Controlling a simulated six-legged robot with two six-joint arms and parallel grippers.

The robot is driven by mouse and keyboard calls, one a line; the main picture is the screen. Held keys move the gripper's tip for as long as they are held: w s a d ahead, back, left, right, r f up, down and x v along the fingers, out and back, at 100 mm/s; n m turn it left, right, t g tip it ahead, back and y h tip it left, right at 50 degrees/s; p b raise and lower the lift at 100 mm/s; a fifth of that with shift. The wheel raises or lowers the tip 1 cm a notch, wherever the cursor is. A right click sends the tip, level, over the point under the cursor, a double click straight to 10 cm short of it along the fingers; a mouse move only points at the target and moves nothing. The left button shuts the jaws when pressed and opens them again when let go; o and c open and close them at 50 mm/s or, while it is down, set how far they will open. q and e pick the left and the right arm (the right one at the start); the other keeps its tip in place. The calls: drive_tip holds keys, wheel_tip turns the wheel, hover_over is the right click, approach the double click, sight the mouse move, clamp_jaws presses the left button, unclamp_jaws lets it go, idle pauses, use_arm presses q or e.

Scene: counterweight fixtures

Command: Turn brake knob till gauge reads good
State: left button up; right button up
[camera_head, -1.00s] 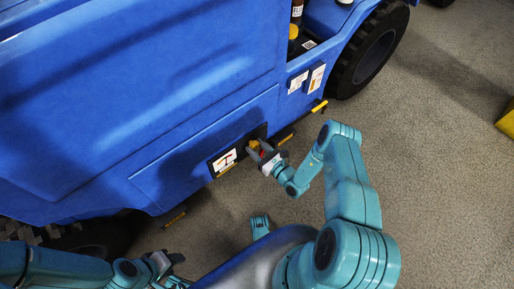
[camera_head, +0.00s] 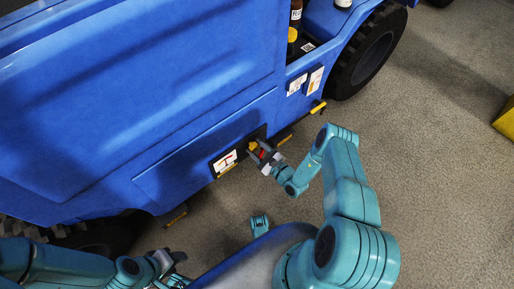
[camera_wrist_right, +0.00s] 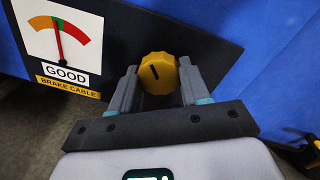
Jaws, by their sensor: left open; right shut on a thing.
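A yellow brake knob (camera_wrist_right: 158,74) with a dark index line sits on a black panel (camera_wrist_right: 160,25) low on the blue vehicle's side. My right gripper (camera_wrist_right: 158,85) is shut on the knob, one finger on each side; it also shows in the head view (camera_head: 262,153). Left of the knob is the white brake cable gauge (camera_wrist_right: 63,50), also in the head view (camera_head: 225,161). Its needle points nearly straight up, close to the middle of the coloured arc, between orange and red. The word GOOD stands below the dial. My left gripper (camera_head: 172,262) is open and empty at the lower left, away from the panel.
The blue vehicle (camera_head: 130,100) fills the left and middle. Two white labels (camera_head: 306,82) and a yellow handle (camera_head: 318,107) sit right of the panel. A dark wheel (camera_head: 370,55) stands at upper right. Grey floor is free on the right, with a yellow object (camera_head: 505,120) at the edge.

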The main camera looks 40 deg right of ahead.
drive_tip(key=shift+s+f, duration=0.1)
idle(0.4)
drive_tip(key=o, duration=1)
drive_tip(key=shift+o, duration=0.2)
drive_tip(key=s+d+p, duration=0.2)
drive_tip(key=s+p, duration=0.1)
drive_tip(key=s, duration=1.3)
drive_tip(key=shift+r+p, duration=0.3)
drive_tip(key=shift+a, duration=0.1)
